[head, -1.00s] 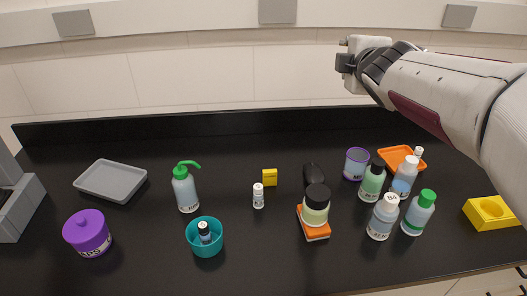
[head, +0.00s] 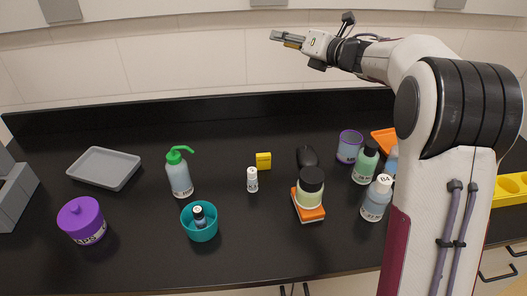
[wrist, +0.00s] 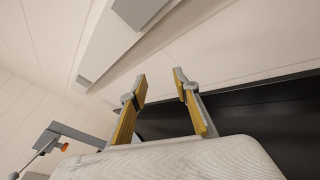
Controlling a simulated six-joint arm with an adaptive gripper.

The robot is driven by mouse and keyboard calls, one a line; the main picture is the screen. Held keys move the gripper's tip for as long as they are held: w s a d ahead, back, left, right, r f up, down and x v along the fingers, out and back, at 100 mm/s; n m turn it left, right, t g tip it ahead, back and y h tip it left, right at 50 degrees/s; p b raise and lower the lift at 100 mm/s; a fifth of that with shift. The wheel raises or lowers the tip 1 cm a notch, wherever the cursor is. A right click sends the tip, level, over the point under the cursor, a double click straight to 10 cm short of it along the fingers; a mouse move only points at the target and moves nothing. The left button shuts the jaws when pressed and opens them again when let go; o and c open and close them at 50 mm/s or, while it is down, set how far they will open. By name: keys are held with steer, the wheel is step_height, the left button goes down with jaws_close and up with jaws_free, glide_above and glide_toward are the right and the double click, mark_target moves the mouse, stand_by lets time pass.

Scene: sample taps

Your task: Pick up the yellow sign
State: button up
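A small yellow block-like piece (head: 263,161), likely the yellow sign, stands on the black bench near the middle, behind a small white bottle (head: 252,179). Its face is too small to read. My gripper (head: 284,40) is high above the back of the bench, in front of the wall, well above and apart from the yellow piece. It points left. In the wrist view my gripper (wrist: 160,82) has two yellow-padded fingers with a clear gap and nothing between them. The yellow piece is not in the wrist view.
Left of the yellow piece is a green-topped wash bottle (head: 180,174); right of it is a black mouse-shaped object (head: 307,158). A teal bowl (head: 200,229) and a jar (head: 310,188) on an orange block stand nearer. Bottles at right are partly hidden by my arm.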

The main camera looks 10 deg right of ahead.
step_height(320, 180, down, 8)
steer(key=a+n+g+y, duration=0.2)
steer(key=n+g+y, duration=0.15)
steer(key=n, duration=0.25)
steer(key=n+g+y, duration=0.2)
steer(key=n+g, duration=0.9)
steer(key=n, duration=0.1)
glide_toward(265, 169)
steer(key=shift+t+h, duration=0.25)
steer(key=a+r, duration=0.1)
steer(key=w+a+r, duration=0.1)
steer(key=r, duration=0.1)
steer(key=shift+a+r, duration=0.15)
steer(key=shift+a, duration=0.05)
steer(key=shift+s+d+f, duration=0.1)
steer(key=shift+s+f, duration=0.15)
steer(key=shift+x, duration=1.2)
steer(key=shift+x, duration=2.6)
steer(key=shift+r, duration=0.15)
